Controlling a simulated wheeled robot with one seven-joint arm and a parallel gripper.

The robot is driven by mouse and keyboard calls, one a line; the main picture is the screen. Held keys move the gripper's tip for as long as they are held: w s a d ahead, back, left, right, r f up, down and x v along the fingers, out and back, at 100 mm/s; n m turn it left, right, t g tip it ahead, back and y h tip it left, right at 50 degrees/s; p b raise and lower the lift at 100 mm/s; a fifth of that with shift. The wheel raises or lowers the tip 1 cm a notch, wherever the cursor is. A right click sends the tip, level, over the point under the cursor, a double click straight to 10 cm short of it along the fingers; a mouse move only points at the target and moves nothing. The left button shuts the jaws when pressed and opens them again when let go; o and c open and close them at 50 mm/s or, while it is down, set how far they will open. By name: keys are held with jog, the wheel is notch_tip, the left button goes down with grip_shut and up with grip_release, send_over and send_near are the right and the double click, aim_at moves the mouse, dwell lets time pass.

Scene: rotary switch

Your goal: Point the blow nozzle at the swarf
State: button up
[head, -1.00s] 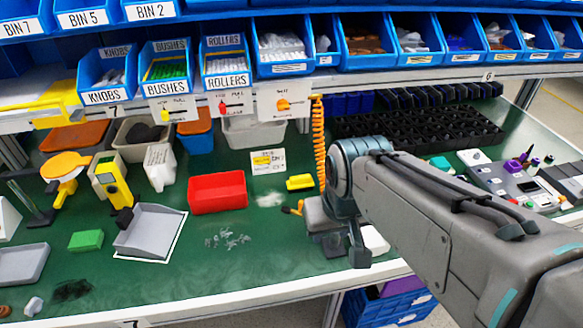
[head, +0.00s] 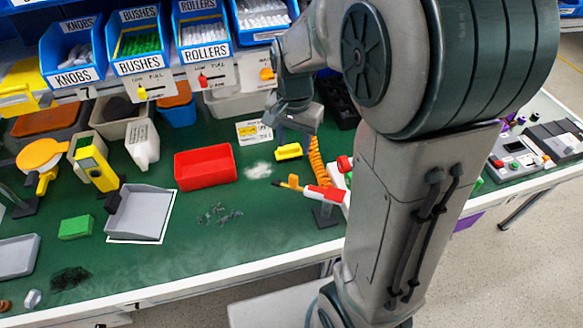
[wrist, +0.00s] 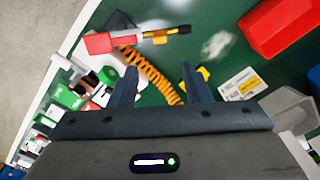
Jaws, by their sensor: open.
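In the head view, the swarf (head: 218,214) looks like a loose scatter of small grey chips, left of and lower than the tip. My gripper (head: 292,118) is above the bench, behind and apart from the nozzle.
An orange coiled hose (head: 317,160) runs behind the nozzle. A white powder patch (head: 258,170), red bin (head: 205,166), yellow block (head: 289,151) and grey dustpan (head: 142,214) are nearby. A dark pile (head: 70,279) lies front left. Small coloured knobs (head: 203,79) are on the shelf-edge cards.

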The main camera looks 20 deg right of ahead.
aim_at(294, 176)
notch_tip(294, 176, down, 14)
jog(key=shift+r, duration=0.25)
dwell(0.3)
grip_shut()
